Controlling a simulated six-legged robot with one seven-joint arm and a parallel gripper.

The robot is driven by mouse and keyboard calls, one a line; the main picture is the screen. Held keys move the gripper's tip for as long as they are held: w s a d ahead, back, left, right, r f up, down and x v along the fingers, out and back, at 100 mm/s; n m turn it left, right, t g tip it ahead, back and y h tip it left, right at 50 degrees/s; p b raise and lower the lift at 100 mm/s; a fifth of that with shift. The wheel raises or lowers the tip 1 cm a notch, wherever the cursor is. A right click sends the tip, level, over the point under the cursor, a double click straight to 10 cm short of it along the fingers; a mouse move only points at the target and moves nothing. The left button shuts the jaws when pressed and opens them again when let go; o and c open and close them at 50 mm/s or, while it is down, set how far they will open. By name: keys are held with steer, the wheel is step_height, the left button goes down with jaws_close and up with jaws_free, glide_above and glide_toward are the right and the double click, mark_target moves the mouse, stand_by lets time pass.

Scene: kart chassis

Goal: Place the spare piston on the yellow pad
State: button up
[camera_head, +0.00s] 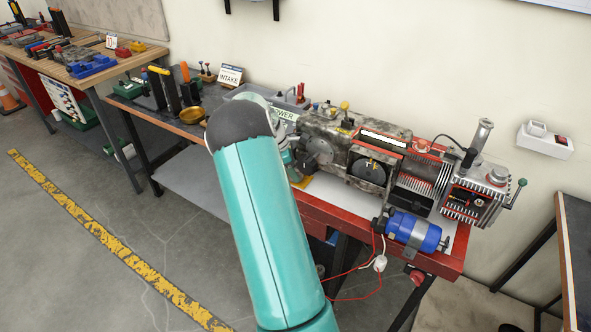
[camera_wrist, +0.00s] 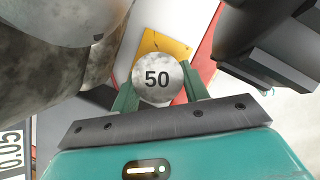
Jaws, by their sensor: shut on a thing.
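I cannot tell whether the piston touches the pad.
A large grey engine casing (camera_head: 325,135) stands close beside my gripper. A blue cylinder (camera_head: 413,231) sits at the front right of the red bench (camera_head: 440,262). Red and white cables hang below it. A brass bowl (camera_head: 192,115) and an INTAKE sign (camera_head: 230,75) stand left.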

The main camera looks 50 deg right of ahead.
steer(key=shift+s+d+f, duration=0.15)
steer(key=shift+d+f, duration=0.05)
steer(key=shift+d, duration=0.2)
steer(key=shift+f, duration=0.15)
steer(key=o, duration=0.7)
